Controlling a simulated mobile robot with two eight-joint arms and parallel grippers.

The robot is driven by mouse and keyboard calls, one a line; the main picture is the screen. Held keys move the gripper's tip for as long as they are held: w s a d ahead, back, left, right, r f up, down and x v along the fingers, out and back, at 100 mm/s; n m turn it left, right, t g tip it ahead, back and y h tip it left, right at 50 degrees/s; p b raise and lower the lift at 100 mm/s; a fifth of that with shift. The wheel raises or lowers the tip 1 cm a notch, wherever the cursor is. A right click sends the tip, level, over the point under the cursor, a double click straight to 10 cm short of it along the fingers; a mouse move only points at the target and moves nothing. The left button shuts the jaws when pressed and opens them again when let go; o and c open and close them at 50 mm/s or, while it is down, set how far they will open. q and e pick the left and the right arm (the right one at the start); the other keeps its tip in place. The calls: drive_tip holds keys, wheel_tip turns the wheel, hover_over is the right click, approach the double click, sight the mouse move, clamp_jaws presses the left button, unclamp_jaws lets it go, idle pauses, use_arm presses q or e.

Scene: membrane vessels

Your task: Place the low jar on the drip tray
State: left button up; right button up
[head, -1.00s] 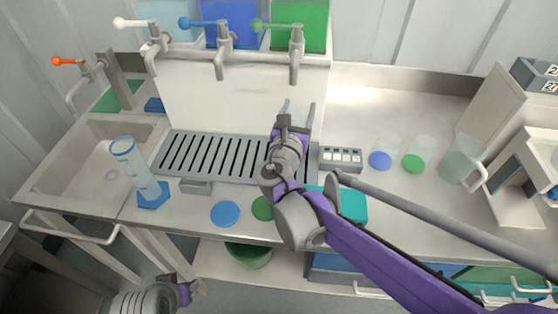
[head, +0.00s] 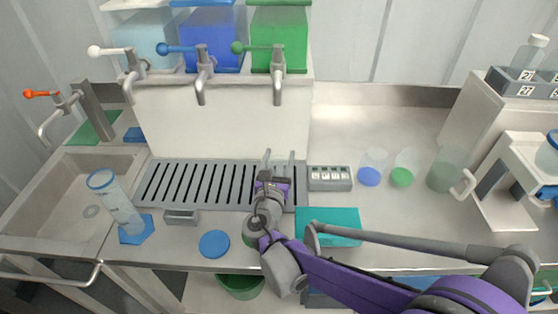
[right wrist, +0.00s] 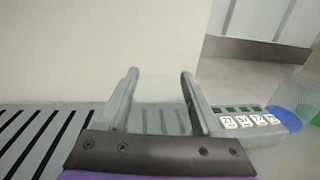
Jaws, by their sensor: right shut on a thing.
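My right gripper (head: 279,166) is over the right end of the slotted grey drip tray (head: 190,186), close to its back edge. In the right wrist view its two fingers (right wrist: 158,98) stand apart with a faint, see-through thing (right wrist: 158,117) between them. I take this to be the clear low jar, held by the fingers; its outline is hard to make out. I cannot tell whether its base touches the tray. The tray's slots also show at the left of the wrist view (right wrist: 40,135). My left gripper is not in view.
A grey button box (head: 330,179) stands just right of the tray. Clear vessels with blue (head: 369,176) and green (head: 402,177) bottoms and a jug (head: 447,174) stand further right. Taps (head: 278,62) overhang the tray. A tall cylinder (head: 122,208) stands left, near the sink.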

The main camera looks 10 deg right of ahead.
drive_tip(key=shift+f, duration=0.3)
drive_tip(key=o, duration=1.4)
drive_tip(key=shift+c, duration=0.2)
drive_tip(key=shift+r, duration=0.25)
drive_tip(key=v, duration=1.2)
drive_tip(key=shift+f, duration=0.1)
